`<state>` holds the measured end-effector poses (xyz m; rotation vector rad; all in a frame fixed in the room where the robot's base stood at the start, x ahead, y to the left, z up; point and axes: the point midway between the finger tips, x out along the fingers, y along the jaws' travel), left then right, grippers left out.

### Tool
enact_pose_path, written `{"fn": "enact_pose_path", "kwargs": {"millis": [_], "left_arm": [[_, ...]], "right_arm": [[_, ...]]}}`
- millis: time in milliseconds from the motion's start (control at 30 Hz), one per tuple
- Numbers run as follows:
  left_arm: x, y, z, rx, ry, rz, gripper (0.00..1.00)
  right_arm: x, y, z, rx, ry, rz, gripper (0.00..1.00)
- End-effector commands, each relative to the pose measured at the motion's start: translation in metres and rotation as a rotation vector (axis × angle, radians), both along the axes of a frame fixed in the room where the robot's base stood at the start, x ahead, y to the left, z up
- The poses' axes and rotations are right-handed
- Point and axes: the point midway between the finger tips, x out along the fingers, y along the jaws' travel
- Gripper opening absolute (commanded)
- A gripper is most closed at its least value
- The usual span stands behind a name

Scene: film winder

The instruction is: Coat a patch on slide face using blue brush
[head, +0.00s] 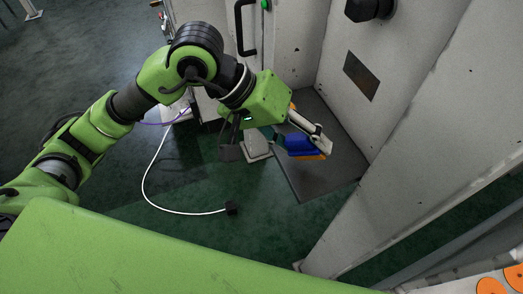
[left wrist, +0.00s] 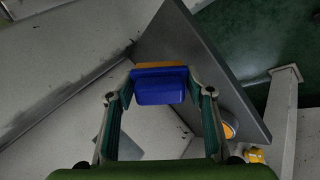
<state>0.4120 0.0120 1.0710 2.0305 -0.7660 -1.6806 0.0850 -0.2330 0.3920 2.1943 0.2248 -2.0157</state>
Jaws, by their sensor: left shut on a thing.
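My left gripper (head: 299,142) is shut on the blue brush (head: 302,146), a blue block with an orange strip along one edge. In the left wrist view the brush (left wrist: 160,92) sits between the two fingers of the left gripper (left wrist: 162,90), its orange strip facing away from the palm. A flat dark grey plate (head: 335,173), which looks like the slide face, lies beyond the brush. The plate also shows in the left wrist view (left wrist: 183,42). I cannot tell whether the strip touches it. No coated patch is clear. My right gripper is not in view.
Pale machine walls (head: 430,125) rise right of the plate, with a dark square panel (head: 361,76). A black door handle (head: 245,28) is behind the arm. A white cable (head: 150,185) lies on the green floor. Orange discs (head: 491,286) show at the bottom right corner.

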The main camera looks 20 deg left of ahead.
Motion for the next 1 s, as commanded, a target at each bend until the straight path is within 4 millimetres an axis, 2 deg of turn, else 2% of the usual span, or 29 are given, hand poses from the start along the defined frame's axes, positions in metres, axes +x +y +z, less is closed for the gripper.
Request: {"fn": "enact_pose_path", "kwargs": {"millis": [100,200,300,433,600,700,833,1000], "left_arm": [[0.011,-0.020,0.014,-0.219,-0.039,0.037,0.31],[0.027,-0.026,0.032,-0.396,-0.089,0.093,0.31],[0.045,-0.022,0.049,-0.553,-0.152,0.166,0.31],[0.069,-0.001,0.066,-0.700,-0.243,0.275,0.31],[0.089,0.028,0.076,-0.785,-0.331,0.376,0.31],[0.094,0.034,0.078,-0.802,-0.350,0.399,0.31],[0.099,0.030,0.081,-0.805,-0.357,0.403,0.31],[0.109,0.015,0.083,-0.805,-0.354,0.402,0.31]], "right_arm": [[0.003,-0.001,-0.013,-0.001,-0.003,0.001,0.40],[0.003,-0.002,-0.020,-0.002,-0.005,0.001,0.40],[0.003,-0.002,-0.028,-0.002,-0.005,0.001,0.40],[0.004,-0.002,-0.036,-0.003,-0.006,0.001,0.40],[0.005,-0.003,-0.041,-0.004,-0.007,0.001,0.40],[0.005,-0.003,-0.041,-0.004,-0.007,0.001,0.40],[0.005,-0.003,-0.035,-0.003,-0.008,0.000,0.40],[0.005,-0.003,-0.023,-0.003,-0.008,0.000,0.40]]}}
